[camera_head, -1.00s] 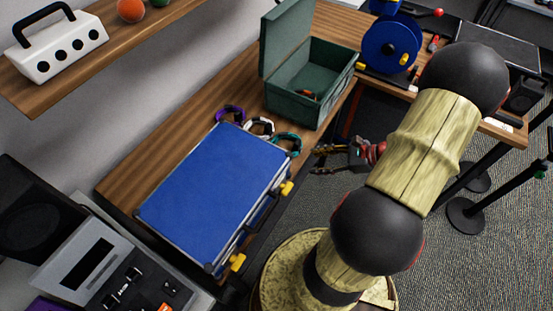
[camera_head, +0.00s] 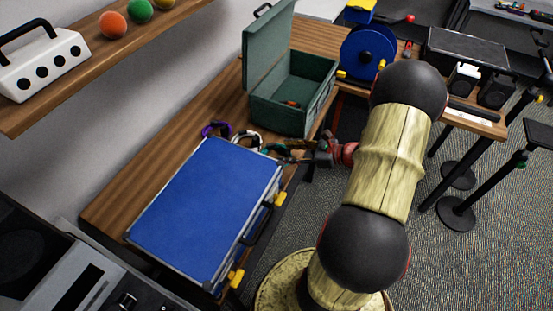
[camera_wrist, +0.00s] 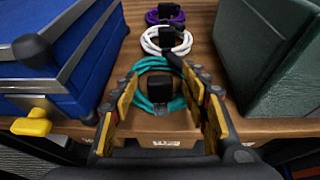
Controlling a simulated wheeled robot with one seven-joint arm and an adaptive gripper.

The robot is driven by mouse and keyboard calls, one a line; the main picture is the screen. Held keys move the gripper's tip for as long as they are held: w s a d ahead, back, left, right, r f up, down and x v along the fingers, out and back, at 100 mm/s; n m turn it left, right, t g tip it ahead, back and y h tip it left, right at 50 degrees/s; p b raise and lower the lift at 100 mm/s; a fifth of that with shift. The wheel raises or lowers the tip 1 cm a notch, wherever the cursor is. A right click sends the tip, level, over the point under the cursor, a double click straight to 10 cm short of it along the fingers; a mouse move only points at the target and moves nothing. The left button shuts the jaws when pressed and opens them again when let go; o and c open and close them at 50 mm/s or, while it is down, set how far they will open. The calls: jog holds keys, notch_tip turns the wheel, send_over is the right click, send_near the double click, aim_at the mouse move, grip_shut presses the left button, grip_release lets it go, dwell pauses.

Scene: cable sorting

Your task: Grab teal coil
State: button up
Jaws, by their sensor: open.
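The teal coil (camera_wrist: 146,98) lies on the wooden table near its front edge in the wrist view, with a black block on it. My gripper (camera_wrist: 163,72) is open, its two yellow-padded fingers spread and pointing toward the coil. The coil shows between and just beyond the fingers, and the right finger hides part of its right side. In the head view my gripper (camera_head: 285,153) reaches over the table edge from the right and covers most of the teal coil (camera_head: 268,148). I cannot tell whether a finger touches it.
Behind the teal coil lie a white coil (camera_wrist: 157,42) and a purple coil (camera_wrist: 164,15). A blue case (camera_head: 205,210) stands close on the left and a green open box (camera_head: 300,115) close on the right. A blue reel (camera_head: 367,50) stands farther back.

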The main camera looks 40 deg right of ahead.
jog(key=shift+w+a+f, duration=0.1)
jog(key=shift+w+a, duration=0.1)
jog(key=shift+w, duration=0.15)
jog(key=shift+c, duration=0.5)
grip_shut()
